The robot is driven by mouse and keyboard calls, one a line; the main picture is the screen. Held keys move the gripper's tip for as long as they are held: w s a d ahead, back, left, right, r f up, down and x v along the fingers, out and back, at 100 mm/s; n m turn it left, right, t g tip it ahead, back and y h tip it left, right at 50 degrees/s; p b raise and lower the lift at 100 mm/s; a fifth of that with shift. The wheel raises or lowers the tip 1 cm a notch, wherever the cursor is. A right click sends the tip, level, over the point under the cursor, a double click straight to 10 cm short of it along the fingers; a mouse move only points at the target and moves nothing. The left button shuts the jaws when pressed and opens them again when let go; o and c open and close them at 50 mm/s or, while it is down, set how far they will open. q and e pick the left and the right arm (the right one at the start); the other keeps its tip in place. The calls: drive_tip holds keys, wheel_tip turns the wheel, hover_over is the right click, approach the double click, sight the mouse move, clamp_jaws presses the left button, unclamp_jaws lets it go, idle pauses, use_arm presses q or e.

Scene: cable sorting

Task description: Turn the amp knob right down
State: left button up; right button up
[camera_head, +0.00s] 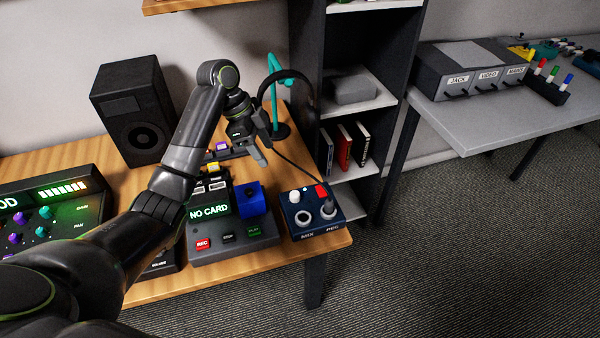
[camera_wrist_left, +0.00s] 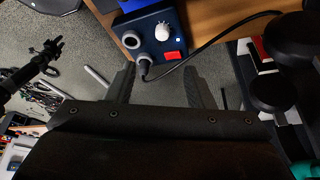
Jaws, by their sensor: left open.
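A white knob (camera_head: 294,201) sits on a dark blue box (camera_head: 338,224) marked MIX and REC, at the right front of the wooden desk. The knob (camera_wrist_left: 163,30) and the box (camera_wrist_left: 181,12) also show in the left wrist view. A black cable plug stands in one of the box's two round sockets. My left gripper (camera_head: 258,150) is open and empty, above and behind the box. Its spread fingers (camera_wrist_left: 160,72) show below the box in the wrist view, apart from the knob. A dark claw, seemingly my right gripper (camera_wrist_left: 56,56), shows at left there; its jaws are unclear.
Headphones (camera_head: 268,90) hang on a teal stand behind my left gripper, their cable running to the box. A recorder reading NO CARD (camera_head: 254,234) stands left of the box. A dark shelf (camera_head: 305,70) with books is close behind. Open floor lies to the right.

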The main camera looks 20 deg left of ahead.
use_arm(q)
drive_tip(key=b, duration=0.6)
approach(294, 193)
drive_tip(key=shift+x, duration=0.95)
drive_tip(key=x, duration=0.5)
drive_tip(key=shift+d+f, duration=0.2)
drive_tip(key=shift+f, duration=0.1)
drive_tip(key=shift+d+f, duration=0.25)
drive_tip(key=shift+f, duration=0.35)
use_arm(e)
wheel_tip(294, 193, down, 6)
drive_tip(key=s, duration=0.1)
use_arm(q)
drive_tip(key=shift+c, duration=0.5)
use_arm(e)
drive_tip(key=shift+a, duration=0.1)
